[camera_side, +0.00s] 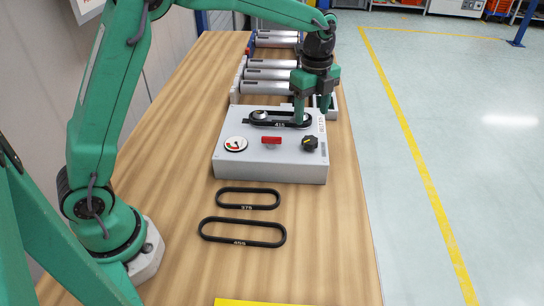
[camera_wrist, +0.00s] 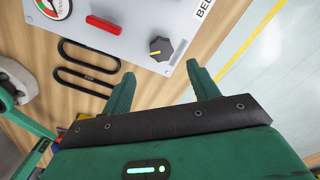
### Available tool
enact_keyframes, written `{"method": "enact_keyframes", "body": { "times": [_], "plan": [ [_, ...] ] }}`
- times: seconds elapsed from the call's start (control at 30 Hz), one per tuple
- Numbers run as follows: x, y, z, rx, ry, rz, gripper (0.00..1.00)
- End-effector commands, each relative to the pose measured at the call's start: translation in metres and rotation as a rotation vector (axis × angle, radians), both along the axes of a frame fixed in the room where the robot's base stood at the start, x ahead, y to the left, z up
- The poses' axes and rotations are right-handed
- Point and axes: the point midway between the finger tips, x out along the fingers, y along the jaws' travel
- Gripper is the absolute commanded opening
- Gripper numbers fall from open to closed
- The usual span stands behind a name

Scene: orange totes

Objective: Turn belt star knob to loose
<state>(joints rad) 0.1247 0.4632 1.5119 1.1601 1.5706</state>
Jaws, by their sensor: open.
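The star knob (camera_side: 310,143) is black and lobed, on the front right of the grey belt box (camera_side: 225,165). In the wrist view the knob (camera_wrist: 161,48) shows a yellow pointer mark and lies beyond the fingertips. My gripper (camera_side: 312,112) is open, with its fingers pointing down over the back right of the box, behind the knob. In the wrist view my gripper (camera_wrist: 161,72) has nothing between its fingers. A black belt marked 415 (camera_side: 279,125) lies along the top of the box, partly hidden by a finger.
A red handle (camera_side: 271,141) and a round gauge (camera_side: 236,144) sit left of the knob. Two loose belts, a small one (camera_side: 248,207) and a larger one (camera_side: 243,242), lie on the wooden table (camera_side: 330,250). Rollers (camera_side: 266,88) stand behind the box.

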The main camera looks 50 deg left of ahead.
Motion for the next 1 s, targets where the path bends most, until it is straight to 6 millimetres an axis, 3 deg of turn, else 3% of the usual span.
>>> {"method": "enact_keyframes", "body": {
  "times": [0.47,1.0],
  "plan": [
    [0.003,-0.001,-0.011,0.001,0.008,-0.023,0.6],
    [0.002,-0.001,-0.07,0.001,0.008,-0.022,0.6]
  ]
}}
